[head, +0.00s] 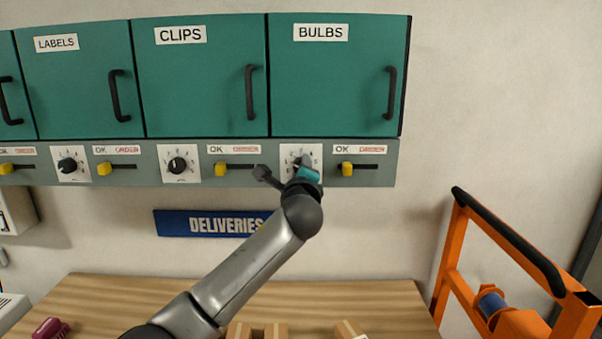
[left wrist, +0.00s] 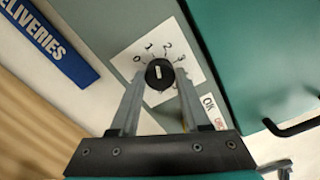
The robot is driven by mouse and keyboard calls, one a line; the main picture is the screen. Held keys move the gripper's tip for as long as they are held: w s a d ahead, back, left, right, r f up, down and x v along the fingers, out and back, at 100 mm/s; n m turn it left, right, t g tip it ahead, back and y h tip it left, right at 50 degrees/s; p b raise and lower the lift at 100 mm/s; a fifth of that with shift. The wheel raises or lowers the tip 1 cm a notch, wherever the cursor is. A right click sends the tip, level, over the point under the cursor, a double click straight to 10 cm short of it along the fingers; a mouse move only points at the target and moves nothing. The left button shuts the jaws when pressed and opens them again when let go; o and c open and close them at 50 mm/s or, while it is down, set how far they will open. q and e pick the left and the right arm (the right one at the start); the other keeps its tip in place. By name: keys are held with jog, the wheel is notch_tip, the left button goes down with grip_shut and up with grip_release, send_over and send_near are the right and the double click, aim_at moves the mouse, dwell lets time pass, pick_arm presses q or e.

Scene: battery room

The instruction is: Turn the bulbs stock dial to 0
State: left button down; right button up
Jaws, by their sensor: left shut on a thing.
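The bulbs stock dial (head: 298,161) is on the rail below the green BULBS cabinet (head: 337,75), partly hidden by my left gripper (head: 304,167) in the head view. In the left wrist view the dial's black knob (left wrist: 160,74) sits on a white plate with 0, 1, 2 and 3 readable around it. The knob's white mark points up, roughly between 1 and 2. My left gripper (left wrist: 160,76) is shut on the knob, one finger on each side. My right gripper is not in view.
A yellow OK/ORDER slider (head: 347,168) is just right of the dial, another (head: 221,168) to its left. The CLIPS dial (head: 178,165) is further left. A blue DELIVERIES sign (head: 212,223) hangs below. A wooden table (head: 100,292) and an orange frame (head: 450,245) stand lower down.

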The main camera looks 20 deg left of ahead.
pick_arm(q)
jog(key=n+b, duration=0.2)
jog(key=n, duration=0.8)
jog(key=shift+n, duration=0.4)
dwell(0.4)
jog(key=shift+c, duration=1.9)
grip_release()
jog(key=b+v, duration=0.3)
jog(key=v, duration=1.2)
jog(key=shift+s, duration=0.15)
